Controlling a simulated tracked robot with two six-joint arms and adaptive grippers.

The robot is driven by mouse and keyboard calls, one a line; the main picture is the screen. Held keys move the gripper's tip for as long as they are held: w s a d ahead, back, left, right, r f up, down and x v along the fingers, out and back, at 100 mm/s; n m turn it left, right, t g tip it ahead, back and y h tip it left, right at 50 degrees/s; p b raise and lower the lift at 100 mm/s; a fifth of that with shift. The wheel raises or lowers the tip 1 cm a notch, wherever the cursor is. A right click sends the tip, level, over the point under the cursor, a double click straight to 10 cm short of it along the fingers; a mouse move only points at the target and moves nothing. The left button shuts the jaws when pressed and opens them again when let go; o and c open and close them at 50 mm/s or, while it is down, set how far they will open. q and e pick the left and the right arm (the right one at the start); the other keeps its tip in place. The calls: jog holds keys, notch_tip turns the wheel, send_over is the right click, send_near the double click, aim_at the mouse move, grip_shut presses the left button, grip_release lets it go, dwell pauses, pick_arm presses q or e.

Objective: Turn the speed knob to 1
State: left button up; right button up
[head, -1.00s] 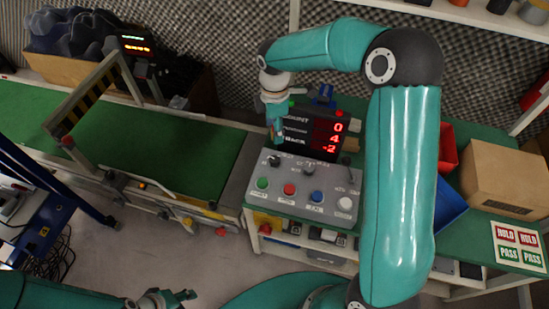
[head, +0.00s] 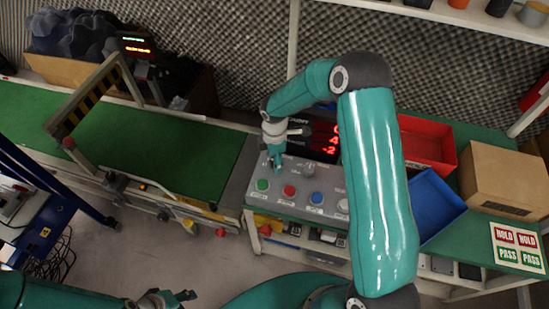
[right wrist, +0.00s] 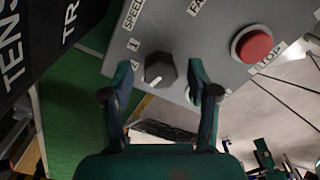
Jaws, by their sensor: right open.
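The grey control panel (head: 262,200) stands on the bench beside the conveyor. In the right wrist view the dark speed knob (right wrist: 160,69), with a white pointer mark on its lower edge, sits next to the "SPEED" lettering; small scale marks beside it are hard to read. My right gripper (right wrist: 159,73) is open, with one finger on each side of the knob; I cannot tell if they touch it. In the head view the right gripper (head: 277,165) is over the panel's upper left and hides that knob. My left gripper (head: 168,299) is low at the bottom edge, its jaw opening unclear.
A red stop button (right wrist: 255,45) is close to the knob. Green (head: 263,184) and blue (head: 316,198) buttons line the panel front. A display (head: 322,140) stands behind. The red bin (head: 442,170), blue bin (head: 452,184) and cardboard box (head: 505,180) are at right.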

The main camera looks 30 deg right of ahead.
grip_shut()
